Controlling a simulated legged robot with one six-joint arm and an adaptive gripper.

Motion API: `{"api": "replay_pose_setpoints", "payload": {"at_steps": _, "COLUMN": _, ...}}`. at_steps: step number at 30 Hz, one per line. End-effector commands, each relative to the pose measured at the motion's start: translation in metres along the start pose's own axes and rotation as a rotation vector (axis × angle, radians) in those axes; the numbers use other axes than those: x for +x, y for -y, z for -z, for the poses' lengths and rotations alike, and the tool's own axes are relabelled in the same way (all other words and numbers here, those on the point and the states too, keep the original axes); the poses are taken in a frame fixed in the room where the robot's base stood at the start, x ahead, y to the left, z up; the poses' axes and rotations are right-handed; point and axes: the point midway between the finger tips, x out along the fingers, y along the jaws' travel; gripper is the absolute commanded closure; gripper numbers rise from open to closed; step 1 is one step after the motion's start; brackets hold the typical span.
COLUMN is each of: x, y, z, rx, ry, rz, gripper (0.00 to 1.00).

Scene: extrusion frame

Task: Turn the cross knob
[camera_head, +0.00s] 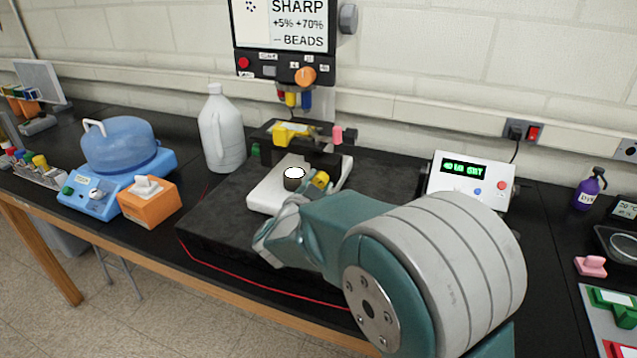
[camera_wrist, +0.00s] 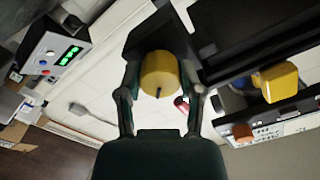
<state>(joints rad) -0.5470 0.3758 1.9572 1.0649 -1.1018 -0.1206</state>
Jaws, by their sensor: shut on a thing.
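A yellow knob (camera_wrist: 159,74) with a dark line on its face sits between the two fingers of my gripper (camera_wrist: 160,84) in the wrist view. The fingers touch it on both sides and are shut on it. In the head view the yellow knob (camera_head: 320,179) shows at the right side of the white base of the instrument, just beyond my wrist. A cross shape on it cannot be made out. My fingers are mostly hidden behind my arm in the head view.
The white base (camera_head: 268,199) stands on a dark slab (camera_head: 215,222). A display panel (camera_head: 285,72) rises behind. A white box with green digits (camera_head: 467,172) stands at right. A white jug (camera_head: 221,135), an orange box (camera_head: 148,203) and a blue device (camera_head: 117,147) are at left.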

Motion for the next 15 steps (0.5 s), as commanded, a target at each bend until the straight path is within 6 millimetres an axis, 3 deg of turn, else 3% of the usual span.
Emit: {"api": "replay_pose_setpoints", "payload": {"at_steps": 15, "x": -0.0003, "y": -0.0001, "z": -0.0015, "rx": 0.111, "ry": 0.004, "rz": 0.001, "gripper": 0.99}}
